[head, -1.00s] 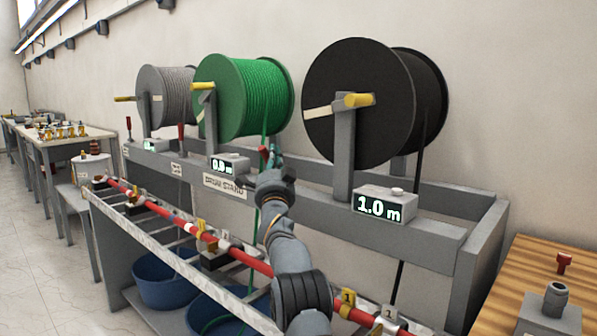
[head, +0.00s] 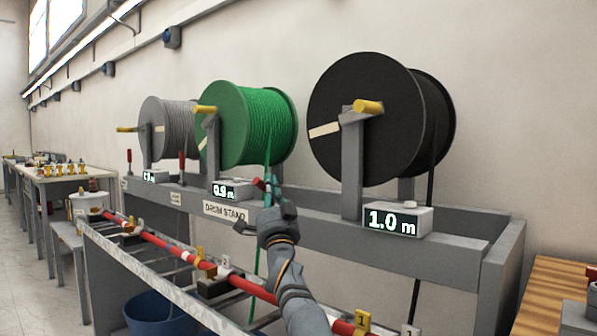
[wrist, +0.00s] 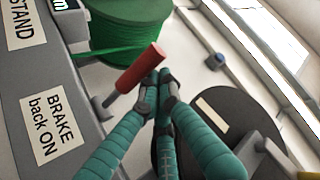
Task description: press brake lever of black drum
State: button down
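The black drum (head: 350,100) is on the right of the stand, with a black line hanging from it. It also shows in the wrist view (wrist: 228,112). A brake lever with a red grip (wrist: 138,70) is tilted beside a label reading "BRAKE back ON"; its red tip shows small in the head view (head: 258,184). My gripper (head: 272,188) is at this lever, left of the black drum's post. In the wrist view, my teal fingertips (wrist: 157,83) are together, right beside the red grip. Whether they touch it is unclear.
The green drum (head: 225,125) and grey drum (head: 165,128) stand to the left, with red levers (head: 182,162) nearby. The black drum's display (head: 395,220) reads 1.0 m. A red rail (head: 235,281) runs along the front. A wooden table (head: 548,290) is at right.

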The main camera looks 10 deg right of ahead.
jog(key=shift+a, duration=0.2)
notch_tip(320, 180, up, 4)
jog(key=d+p, duration=0.2)
jog(key=p, duration=0.3)
jog(key=w+d+f+b+v, duration=0.1)
jog(key=b+v, duration=0.9)
jog(key=b, duration=0.1)
jog(key=shift+b, duration=0.4)
jog(key=shift+w, duration=0.1)
